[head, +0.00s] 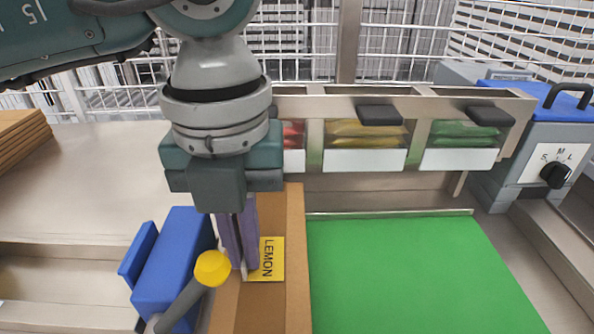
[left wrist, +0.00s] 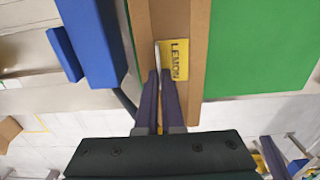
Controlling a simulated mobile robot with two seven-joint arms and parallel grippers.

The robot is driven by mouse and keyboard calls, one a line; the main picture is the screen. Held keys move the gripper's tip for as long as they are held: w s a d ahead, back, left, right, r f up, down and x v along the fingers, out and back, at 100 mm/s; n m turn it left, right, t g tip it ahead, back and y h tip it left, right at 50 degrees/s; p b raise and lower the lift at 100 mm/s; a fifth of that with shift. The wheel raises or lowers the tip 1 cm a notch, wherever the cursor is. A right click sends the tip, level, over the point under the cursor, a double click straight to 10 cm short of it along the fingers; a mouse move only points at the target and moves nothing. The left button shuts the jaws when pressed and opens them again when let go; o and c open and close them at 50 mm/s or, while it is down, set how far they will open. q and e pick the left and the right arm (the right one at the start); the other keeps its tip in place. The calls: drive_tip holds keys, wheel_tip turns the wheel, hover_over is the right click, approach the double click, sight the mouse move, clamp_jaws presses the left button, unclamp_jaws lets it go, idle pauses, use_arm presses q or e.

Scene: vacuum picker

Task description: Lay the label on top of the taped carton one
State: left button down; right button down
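The yellow label (head: 266,258) reads LEMON and lies flat at the top of a brown carton (head: 294,255). It also shows in the left wrist view (left wrist: 178,60), over the carton's top (left wrist: 200,30). My left gripper (head: 240,272) points straight down at the label's left edge. Its purple fingers are close together around a thin white upright piece at that edge, seen between the fingertips (left wrist: 156,68). I cannot tell whether the label touches the carton or hovers just above it.
A blue block-like device (head: 172,262) and a yellow-knobbed lever (head: 212,268) stand close left of the carton. A green surface (head: 410,270) lies clear on the right. Bins with coloured packets (head: 365,133) stand behind. A dial box (head: 560,165) is at the far right.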

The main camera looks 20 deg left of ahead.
use_arm(q)
drive_tip(key=shift+f, duration=0.1)
drive_tip(key=c, duration=1)
unclamp_jaws()
drive_tip(key=shift+o, duration=0.2)
drive_tip(key=o, duration=0.7)
wheel_tip(320, 180, up, 8)
drive_tip(key=p, duration=0.6)
idle(0.5)
